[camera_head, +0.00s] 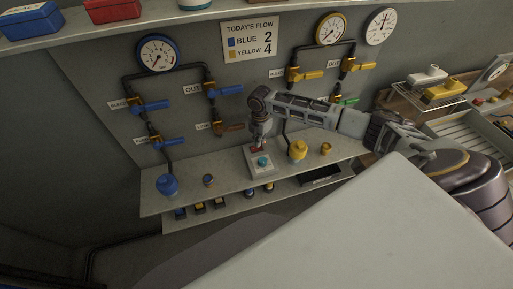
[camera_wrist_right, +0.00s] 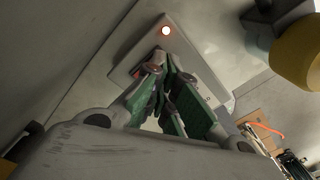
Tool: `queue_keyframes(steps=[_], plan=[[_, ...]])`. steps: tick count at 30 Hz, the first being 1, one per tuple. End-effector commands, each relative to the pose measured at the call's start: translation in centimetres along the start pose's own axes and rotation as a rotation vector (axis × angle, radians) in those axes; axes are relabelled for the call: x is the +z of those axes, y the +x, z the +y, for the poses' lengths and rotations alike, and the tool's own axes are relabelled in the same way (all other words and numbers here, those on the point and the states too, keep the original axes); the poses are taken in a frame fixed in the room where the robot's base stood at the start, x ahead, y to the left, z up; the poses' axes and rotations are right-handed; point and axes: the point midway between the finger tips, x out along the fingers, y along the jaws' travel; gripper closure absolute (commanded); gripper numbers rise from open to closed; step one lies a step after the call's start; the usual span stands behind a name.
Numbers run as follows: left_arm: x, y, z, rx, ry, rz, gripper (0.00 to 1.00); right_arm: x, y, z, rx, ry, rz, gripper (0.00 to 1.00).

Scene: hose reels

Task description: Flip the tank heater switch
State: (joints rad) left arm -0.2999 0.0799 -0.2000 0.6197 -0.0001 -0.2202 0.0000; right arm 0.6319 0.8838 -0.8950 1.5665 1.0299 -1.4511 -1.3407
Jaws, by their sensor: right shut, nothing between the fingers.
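A small pale switch box (camera_head: 259,171) stands on the shelf below the gauges, with a red part and a teal knob (camera_head: 262,161) on its top. My right gripper (camera_head: 259,144) reaches in from the right and points down at the red part of the box. It is shut and empty, its fingertips (camera_wrist_right: 165,66) close over the plate. The fingers hide the switch lever, and I cannot tell if they touch it. My left gripper is not in view.
A yellow fitting (camera_head: 297,150) stands right of the box and a blue one (camera_head: 167,185) at the shelf's left. Blue and yellow valves and gauges (camera_head: 157,53) line the wall behind. A wire rack (camera_head: 437,92) is at the right.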

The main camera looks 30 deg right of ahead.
Motion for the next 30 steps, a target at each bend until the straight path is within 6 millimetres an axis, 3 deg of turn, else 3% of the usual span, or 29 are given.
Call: queue_keyframes(steps=[30], plan=[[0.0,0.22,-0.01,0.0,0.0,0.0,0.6,-0.01,0.76,0.0,0.0,0.0,0.0,1.0]])
